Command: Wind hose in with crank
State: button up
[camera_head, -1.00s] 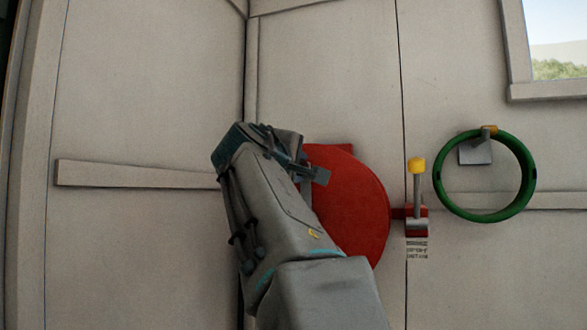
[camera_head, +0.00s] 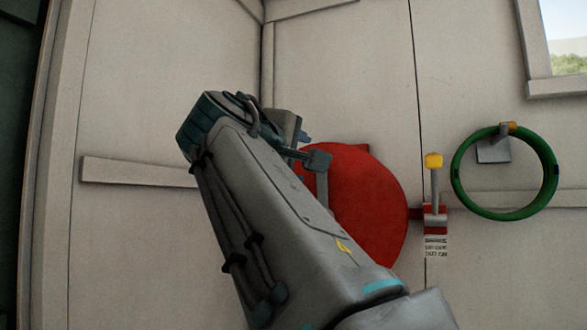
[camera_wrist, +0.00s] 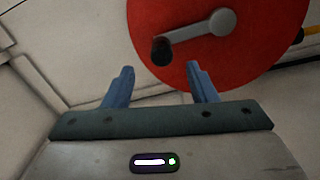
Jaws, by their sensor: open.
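The red hose reel (camera_head: 362,215) is a round disc on the pale wall, partly hidden behind my arm in the head view. In the wrist view the red reel (camera_wrist: 275,30) fills the upper right. A grey crank arm (camera_wrist: 195,31) sits on its face, with a black handle knob (camera_wrist: 161,51) at its lower-left end. My gripper (camera_wrist: 158,80) is open and empty, its two blue fingers apart below the knob in the picture. I cannot tell how far the knob lies from the fingertips.
Right of the reel is a yellow-topped lever (camera_head: 434,185) on a red and grey fitting with a label below. Farther right a green ring (camera_head: 461,180) hangs on a bracket. A window (camera_head: 565,50) is at upper right. A wall rail (camera_head: 130,172) runs left.

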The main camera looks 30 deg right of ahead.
jog(key=shift+v, duration=2)
